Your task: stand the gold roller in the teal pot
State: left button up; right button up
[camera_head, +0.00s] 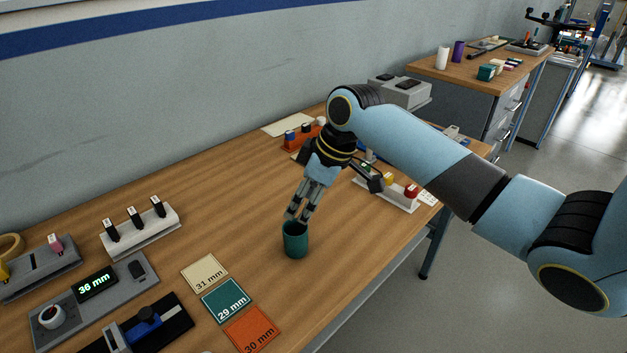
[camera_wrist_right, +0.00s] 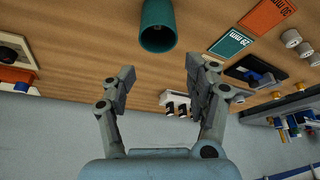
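The teal pot (camera_head: 295,241) stands upright on the wooden table. My right gripper (camera_head: 299,215) points down with its fingertips at or just above the pot's rim. In the right wrist view the gripper (camera_wrist_right: 159,70) is open with nothing between its fingers, and the pot (camera_wrist_right: 157,25) lies beyond the fingertips. I see no gold roller that I can be sure of. A small yellow piece (camera_head: 389,178) sits at the white rack on the right; I cannot tell if it is the roller. The pot's inside looks dark, and its bottom is hidden. My left gripper is out of view.
A white rack (camera_head: 140,234) with several black-topped pieces stands at the left. A grey gauge (camera_head: 95,290) reads 36 mm. Cards marked 31 mm (camera_head: 205,272), 29 mm (camera_head: 226,299) and 30 mm (camera_head: 251,329) lie flat.

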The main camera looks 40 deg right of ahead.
jog(key=v, duration=0.6)
dwell(0.3)
